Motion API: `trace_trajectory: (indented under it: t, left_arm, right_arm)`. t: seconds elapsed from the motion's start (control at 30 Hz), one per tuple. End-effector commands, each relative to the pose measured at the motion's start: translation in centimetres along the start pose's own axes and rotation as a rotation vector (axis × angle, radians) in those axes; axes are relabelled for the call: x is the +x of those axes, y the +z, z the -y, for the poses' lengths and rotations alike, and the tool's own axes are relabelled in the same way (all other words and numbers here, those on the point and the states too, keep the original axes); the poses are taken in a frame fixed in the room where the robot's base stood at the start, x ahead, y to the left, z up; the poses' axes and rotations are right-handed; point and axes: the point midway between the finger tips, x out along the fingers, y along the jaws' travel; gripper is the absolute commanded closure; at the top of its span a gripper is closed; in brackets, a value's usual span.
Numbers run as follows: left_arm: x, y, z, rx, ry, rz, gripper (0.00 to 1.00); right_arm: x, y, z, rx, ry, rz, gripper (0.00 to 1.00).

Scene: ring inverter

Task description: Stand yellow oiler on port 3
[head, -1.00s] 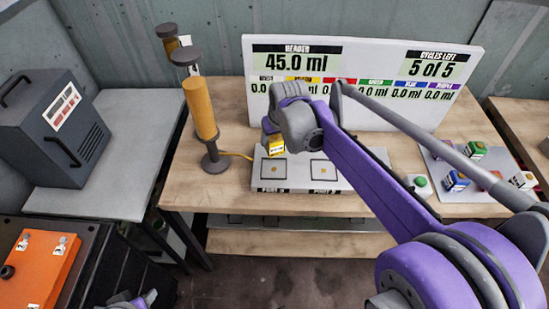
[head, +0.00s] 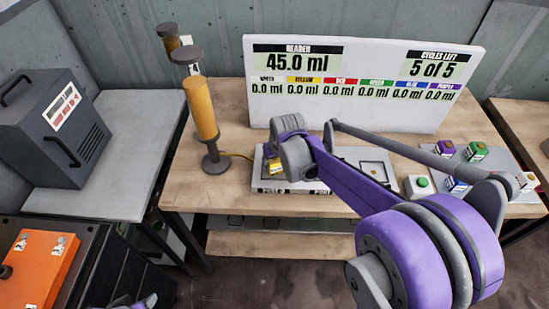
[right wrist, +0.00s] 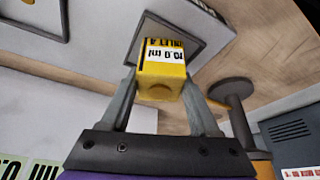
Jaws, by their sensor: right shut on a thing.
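The yellow oiler (head: 276,167), a small block with a white label, is partly hidden by my right arm in the head view. It shows clearly in the right wrist view (right wrist: 162,75), labelled 10.0 ml. My right gripper (right wrist: 160,92) is shut on it, one finger on each side. It is over the front left square of the grey port plate (head: 297,187); I cannot tell whether it touches the plate. The front labels are too blurred and covered to read surely.
A tall white display board (head: 360,112) stands behind the plate. An amber cylinder on a stand (head: 202,108) is to its left. A green button box (head: 419,186) and a tray (head: 497,160) with several coloured blocks are to the right.

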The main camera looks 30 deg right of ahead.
Motion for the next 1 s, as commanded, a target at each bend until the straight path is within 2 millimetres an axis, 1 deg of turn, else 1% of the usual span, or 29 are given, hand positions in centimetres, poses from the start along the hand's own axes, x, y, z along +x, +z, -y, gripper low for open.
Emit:
trace_trajectory:
  t: [0.03,0.07,0.2,0.5,0.63,0.77,1.0]
  left_arm:
    - [0.2,0.2,0.0,0.000,0.000,0.001,0.50]
    - [0.2,0.2,0.0,0.000,0.000,0.001,0.50]
    - [0.1,0.1,0.0,0.000,0.000,0.001,0.50]
    - [0.1,0.1,0.0,0.000,0.000,0.000,0.50]
    - [-0.2,-0.2,0.0,0.000,0.000,-0.001,0.50]
    - [-0.4,-0.4,0.0,0.000,0.000,-0.003,0.50]
    - [-1.0,-0.9,0.0,0.000,0.000,-0.007,0.50]
  right_arm:
    - [0.3,0.1,0.0,0.000,0.000,0.000,0.99]
    - [0.3,0.1,0.0,0.000,0.000,0.000,0.34]
    - [0.2,0.1,0.0,0.000,0.000,0.000,0.09]
    - [0.1,0.0,0.0,0.000,0.000,0.000,0.08]
    - [-0.9,-0.1,0.0,0.000,0.000,-0.001,0.08]
    - [-3.2,-0.1,0.0,0.001,0.000,-0.001,0.08]
    - [-8.5,-0.1,0.0,0.001,0.000,-0.001,0.08]
